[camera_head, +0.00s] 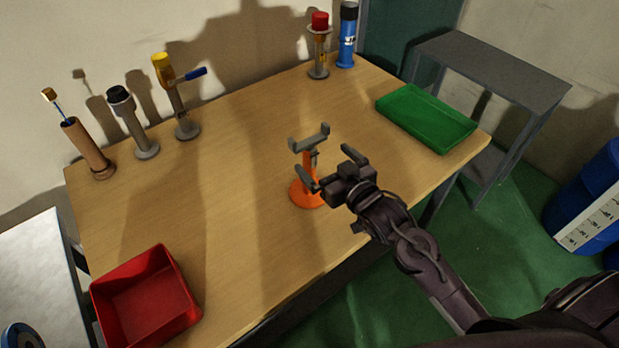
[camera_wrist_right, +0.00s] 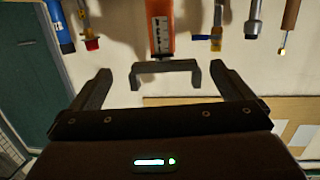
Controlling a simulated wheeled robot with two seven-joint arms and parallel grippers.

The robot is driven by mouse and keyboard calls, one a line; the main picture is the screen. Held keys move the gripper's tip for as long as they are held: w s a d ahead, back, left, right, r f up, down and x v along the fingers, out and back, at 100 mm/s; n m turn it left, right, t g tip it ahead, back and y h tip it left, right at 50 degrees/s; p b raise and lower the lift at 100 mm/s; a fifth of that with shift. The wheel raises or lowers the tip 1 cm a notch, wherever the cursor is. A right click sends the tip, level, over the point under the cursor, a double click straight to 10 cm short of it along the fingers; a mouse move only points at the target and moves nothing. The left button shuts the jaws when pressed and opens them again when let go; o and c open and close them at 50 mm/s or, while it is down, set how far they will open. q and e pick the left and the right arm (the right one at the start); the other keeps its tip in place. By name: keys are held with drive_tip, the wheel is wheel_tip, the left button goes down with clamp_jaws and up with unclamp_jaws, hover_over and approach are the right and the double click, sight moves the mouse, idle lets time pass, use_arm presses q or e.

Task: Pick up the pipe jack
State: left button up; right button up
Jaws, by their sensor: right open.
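The pipe jack (camera_head: 308,163) stands upright on the wooden table near its front edge. It has a round orange base, an orange stem and a grey U-shaped fork on top. My right gripper (camera_head: 330,166) is open and empty, just to the right of the jack's stem, with its fingers pointing toward it. In the right wrist view the jack's orange body (camera_wrist_right: 161,28) and grey fork (camera_wrist_right: 165,67) appear upside down, between the two spread fingers (camera_wrist_right: 160,71). I cannot tell whether a finger touches the jack. My left gripper is not in view.
A red bin (camera_head: 147,297) sits at the table's front left and a green tray (camera_head: 426,117) at the right. Several pipe fittings and tools stand along the back edge, including a yellow-topped valve (camera_head: 177,95). The table's middle is clear. A grey side table (camera_head: 495,68) stands behind right.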

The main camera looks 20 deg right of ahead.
sight(307, 139)
drive_tip(key=shift+t+y, duration=0.7)
drive_tip(key=w+r+p, duration=0.1)
drive_tip(key=w, duration=0.1)
drive_tip(key=w+a+r+p, duration=0.1)
drive_tip(key=w, duration=0.2)
drive_tip(key=w+a+r+p, duration=0.1)
drive_tip(key=w, duration=0.1)
drive_tip(key=shift+w+a, duration=0.1)
drive_tip(key=shift+w, duration=0.05)
drive_tip(key=shift+w+a+f, duration=0.15)
drive_tip(key=shift+w+f, duration=0.1)
drive_tip(key=shift+w, duration=0.3)
drive_tip(key=shift+s, duration=0.1)
drive_tip(key=c, duration=1.6)
drive_tip(key=shift+r, duration=0.2)
drive_tip(key=shift+c, duration=0.7)
